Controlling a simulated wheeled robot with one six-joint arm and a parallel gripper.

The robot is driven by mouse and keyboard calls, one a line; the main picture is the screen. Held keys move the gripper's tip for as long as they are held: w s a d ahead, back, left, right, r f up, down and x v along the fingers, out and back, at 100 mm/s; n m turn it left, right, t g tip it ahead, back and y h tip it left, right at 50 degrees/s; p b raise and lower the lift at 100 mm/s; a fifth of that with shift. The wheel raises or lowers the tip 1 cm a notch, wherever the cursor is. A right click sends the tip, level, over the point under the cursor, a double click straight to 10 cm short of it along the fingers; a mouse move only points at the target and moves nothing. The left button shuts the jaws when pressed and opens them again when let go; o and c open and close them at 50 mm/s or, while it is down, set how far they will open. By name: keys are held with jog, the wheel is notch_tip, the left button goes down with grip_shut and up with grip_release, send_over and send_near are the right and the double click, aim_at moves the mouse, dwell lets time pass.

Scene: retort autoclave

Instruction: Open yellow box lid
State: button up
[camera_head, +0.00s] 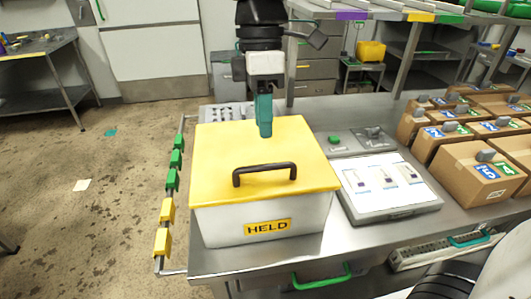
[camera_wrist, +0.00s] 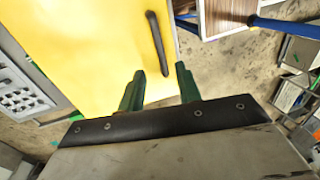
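A white box (camera_head: 222,224) with a "HELD" label stands on the steel bench. Its flat yellow lid (camera_head: 220,150) is closed on top. A dark bar handle (camera_head: 265,172) is on the lid, nearer its front edge. My gripper (camera_head: 265,133) points down over the rear part of the lid, behind the handle; its height above the lid is hard to judge. In the wrist view, my gripper (camera_wrist: 160,69) has two green fingers spread apart with nothing between them. The handle (camera_wrist: 157,43) lies beyond the fingertips there, over the yellow lid (camera_wrist: 100,50).
A grey panel with a white display (camera_head: 383,180) and a green button (camera_head: 334,139) are right of the box. Cardboard cartons (camera_head: 474,172) stand further right. Green and yellow tags (camera_head: 167,209) hang on a rail at the bench's left edge. Open floor lies left.

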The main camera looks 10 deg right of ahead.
jog(key=f, duration=0.3)
jog(key=s+f, duration=0.1)
jog(key=f, duration=0.3)
jog(key=shift+s+f, duration=0.15)
jog(key=shift+s, duration=0.05)
grip_shut()
